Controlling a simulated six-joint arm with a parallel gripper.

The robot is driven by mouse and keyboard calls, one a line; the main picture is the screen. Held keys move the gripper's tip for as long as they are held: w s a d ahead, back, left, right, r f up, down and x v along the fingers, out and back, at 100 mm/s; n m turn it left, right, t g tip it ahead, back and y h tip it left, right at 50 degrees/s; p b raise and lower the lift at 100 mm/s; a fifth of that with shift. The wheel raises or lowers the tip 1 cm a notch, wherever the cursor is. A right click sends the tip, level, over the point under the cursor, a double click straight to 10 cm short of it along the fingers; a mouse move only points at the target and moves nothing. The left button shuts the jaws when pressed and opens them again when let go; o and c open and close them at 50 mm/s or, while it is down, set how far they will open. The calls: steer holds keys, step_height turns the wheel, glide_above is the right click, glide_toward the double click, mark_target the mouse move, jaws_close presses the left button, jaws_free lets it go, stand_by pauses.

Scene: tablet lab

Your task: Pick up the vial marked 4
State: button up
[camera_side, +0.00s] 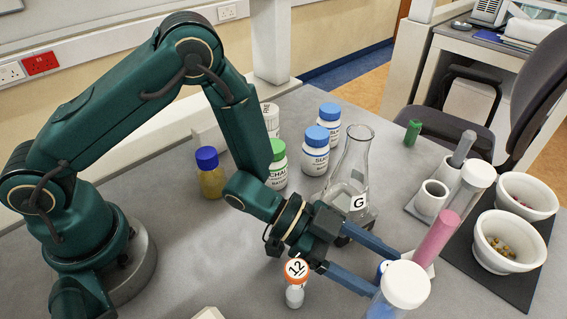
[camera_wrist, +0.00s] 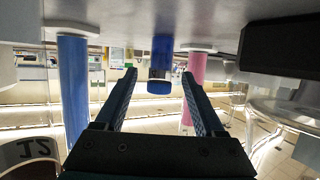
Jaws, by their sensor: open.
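No mark 4 can be read in either view. A small blue-capped thing (camera_wrist: 160,62) hangs upside down in the wrist view, between and beyond my fingertips; its number is not visible. In the side view a bit of blue (camera_side: 382,268) shows near the fingertips, mostly hidden by a tall tube's white cap. My gripper (camera_wrist: 159,76) is open and empty, low over the bench in the side view (camera_side: 388,272). A vial with an orange cap marked 12 (camera_side: 296,271) stands just in front of my gripper; its cap also shows at the wrist view's lower left (camera_wrist: 30,152).
A white-capped blue tube (camera_side: 405,287) and a pink tube (camera_side: 438,236) stand close to my fingertips. A flask marked G (camera_side: 350,175) stands behind my gripper. Several bottles (camera_side: 316,150) stand farther back. Two bowls of tablets (camera_side: 510,242) sit on a dark mat at right.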

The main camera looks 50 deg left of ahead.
steer(key=shift+x, duration=0.8)
jaws_close()
steer(key=shift+r, duration=0.1)
